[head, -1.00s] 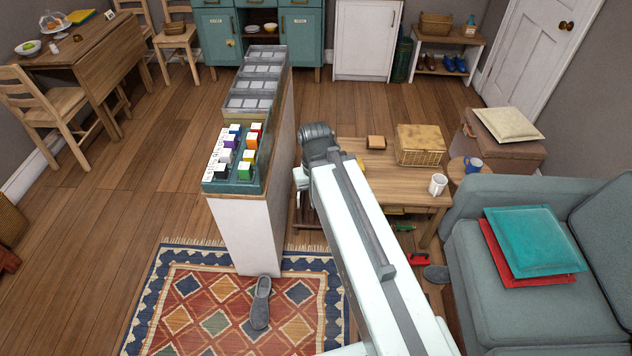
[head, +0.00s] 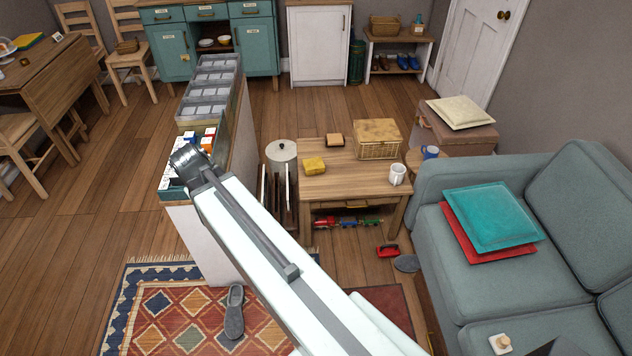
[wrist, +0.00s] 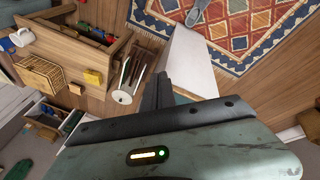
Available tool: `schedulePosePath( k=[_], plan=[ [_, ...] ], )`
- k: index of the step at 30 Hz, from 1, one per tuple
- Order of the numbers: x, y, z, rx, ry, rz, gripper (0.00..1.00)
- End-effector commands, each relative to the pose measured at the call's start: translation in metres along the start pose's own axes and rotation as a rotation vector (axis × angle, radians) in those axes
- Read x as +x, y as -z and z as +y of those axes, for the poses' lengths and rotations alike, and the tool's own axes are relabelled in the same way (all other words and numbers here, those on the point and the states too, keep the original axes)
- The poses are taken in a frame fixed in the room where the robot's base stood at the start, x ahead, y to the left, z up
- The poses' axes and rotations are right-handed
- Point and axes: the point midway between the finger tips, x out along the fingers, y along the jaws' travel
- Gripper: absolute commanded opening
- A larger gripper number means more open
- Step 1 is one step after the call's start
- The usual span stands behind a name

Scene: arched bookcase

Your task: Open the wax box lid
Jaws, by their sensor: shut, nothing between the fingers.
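No box is plainly marked as a wax box, so I cannot tell which one it is. A wicker basket with a flat wooden lid (head: 377,139), lid down, stands on the low wooden table. A small wooden box (head: 335,140) and a yellow block (head: 314,165) lie beside it; the block also shows in the wrist view (wrist: 93,77). The end of my arm is over the near end of the narrow white unit, left of these things. My gripper (wrist: 161,82) is shut and empty in the wrist view. Its fingertips are not clear in the head view.
A white mug (head: 397,174) and sofa (head: 545,285) are right.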

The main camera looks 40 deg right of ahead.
Motion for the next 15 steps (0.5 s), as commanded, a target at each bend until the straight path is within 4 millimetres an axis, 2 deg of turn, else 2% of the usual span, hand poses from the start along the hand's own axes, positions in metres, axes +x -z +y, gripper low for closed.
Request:
schedulePosePath(
  k=[1, 2, 3, 6, 7, 9, 11, 12, 14, 15],
  plan=[
    [0.056, 0.024, 0.049, 0.015, -0.128, 0.100, 0.00],
    [0.073, 0.041, 0.085, 0.009, -0.220, 0.172, 0.00],
    [0.090, 0.063, 0.133, -0.014, -0.348, 0.265, 0.00],
    [0.110, 0.104, 0.240, -0.147, -0.651, 0.463, 0.00],
    [0.113, 0.114, 0.265, -0.208, -0.733, 0.512, 0.00],
    [0.123, 0.131, 0.313, -0.382, -0.904, 0.602, 0.00],
    [0.138, 0.140, 0.342, -0.564, -1.017, 0.651, 0.00],
    [0.154, 0.142, 0.355, -0.700, -1.071, 0.671, 0.00],
    [0.187, 0.139, 0.369, -0.921, -1.117, 0.679, 0.00],
    [0.215, 0.131, 0.377, -1.071, -1.120, 0.670, 0.00]
  ],
)
